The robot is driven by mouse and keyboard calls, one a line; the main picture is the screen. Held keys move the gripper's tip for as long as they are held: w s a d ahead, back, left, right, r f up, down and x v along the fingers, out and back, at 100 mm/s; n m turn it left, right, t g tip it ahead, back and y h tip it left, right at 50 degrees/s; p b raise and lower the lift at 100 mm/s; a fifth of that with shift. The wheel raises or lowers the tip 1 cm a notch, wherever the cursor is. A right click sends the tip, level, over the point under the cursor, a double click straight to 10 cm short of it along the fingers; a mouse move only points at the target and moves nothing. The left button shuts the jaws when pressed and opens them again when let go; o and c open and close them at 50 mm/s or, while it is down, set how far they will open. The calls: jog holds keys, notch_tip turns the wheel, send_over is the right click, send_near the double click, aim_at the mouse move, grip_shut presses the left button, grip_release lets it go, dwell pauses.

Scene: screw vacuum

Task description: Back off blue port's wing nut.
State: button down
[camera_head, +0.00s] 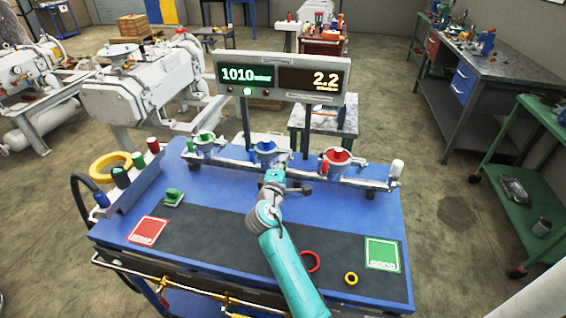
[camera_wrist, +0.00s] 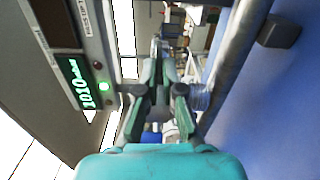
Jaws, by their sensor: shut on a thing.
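The blue port (camera_head: 265,148) sits on the pipe rail at the back of the blue bench, between the green port (camera_head: 204,142) and the red port (camera_head: 340,157). My gripper (camera_head: 270,176) is at the front of the blue port. In the wrist view my gripper (camera_wrist: 158,62) has its fingers close together, shut on the wing nut, which is mostly hidden between them. A small blue part (camera_wrist: 152,137) shows between the finger bases. How far the wing nut is turned cannot be seen.
A display (camera_head: 281,78) reading 1010 and 2.2 stands behind the rail. A red ring (camera_head: 310,261) and a yellow ring (camera_head: 351,279) lie on the dark mat, between a red card (camera_head: 148,231) and a green card (camera_head: 382,254). A green block (camera_head: 174,198) lies at left.

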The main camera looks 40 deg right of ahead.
jog(key=c, duration=1.3)
grip_release()
jog(key=shift+w, duration=0.1)
jog(key=v, duration=1.2)
